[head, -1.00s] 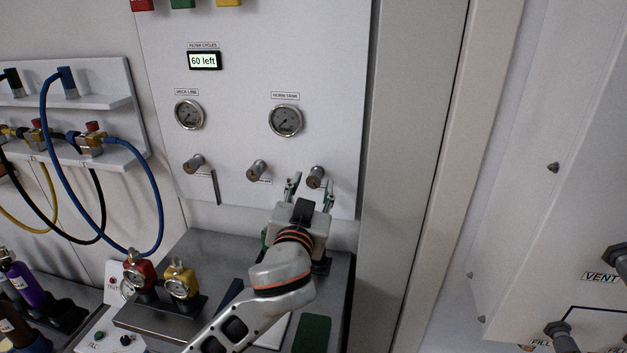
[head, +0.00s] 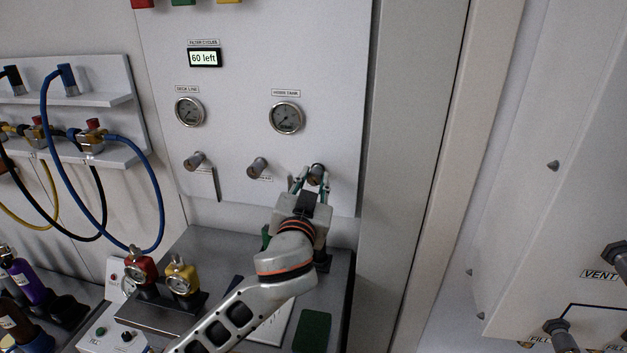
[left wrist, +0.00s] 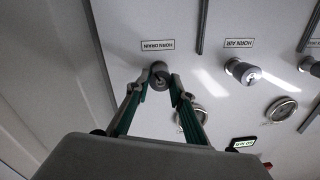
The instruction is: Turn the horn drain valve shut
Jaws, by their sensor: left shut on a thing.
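The horn drain valve (head: 316,171) is a round grey knob at the lower right of the white panel. In the left wrist view, which sees the panel upside down, the knob (left wrist: 160,77) shows beside its "HORN DRAIN" label (left wrist: 158,46). My left gripper (head: 311,182) reaches up to the knob from below. In the left wrist view, its green-grey fingers (left wrist: 158,86) are shut on the knob, one on each side. In the head view the fingers and wrist partly hide the knob's lower part and its label. My right gripper is not in view.
The horn air knob (head: 257,167) and another knob (head: 195,161) sit to the left in the same row. Two gauges, deck line (head: 189,111) and horn tank (head: 286,118), are above. Red and yellow gauge fittings (head: 181,278) stand on the bench below, left of my forearm.

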